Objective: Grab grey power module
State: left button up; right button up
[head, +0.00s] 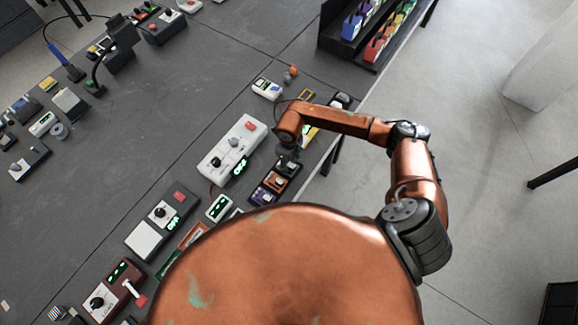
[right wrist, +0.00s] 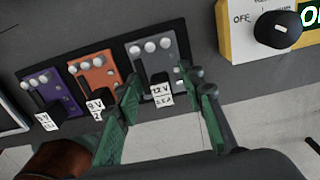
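The grey power module (right wrist: 153,54) has white knobs and a black part with a white "12 V" label. It sits in a dark holder at the right end of a row, beside an orange module (right wrist: 95,76) and a purple module (right wrist: 46,95). My right gripper (right wrist: 157,82) is open, with its green fingers on either side of the module's black part and gaps showing. I cannot tell whether either finger touches. In the head view the grey module (head: 287,167) is partly hidden under my right gripper (head: 287,155). My left gripper is not in view.
A yellow-edged device with a black knob (right wrist: 278,29) stands close to the right of the holder. A long white device (head: 232,148) lies left of the row in the head view. A rack of coloured bins (head: 375,30) stands at the table's far edge.

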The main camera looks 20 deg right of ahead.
grip_shut()
dwell(0.3)
jog(key=shift+r, duration=0.1)
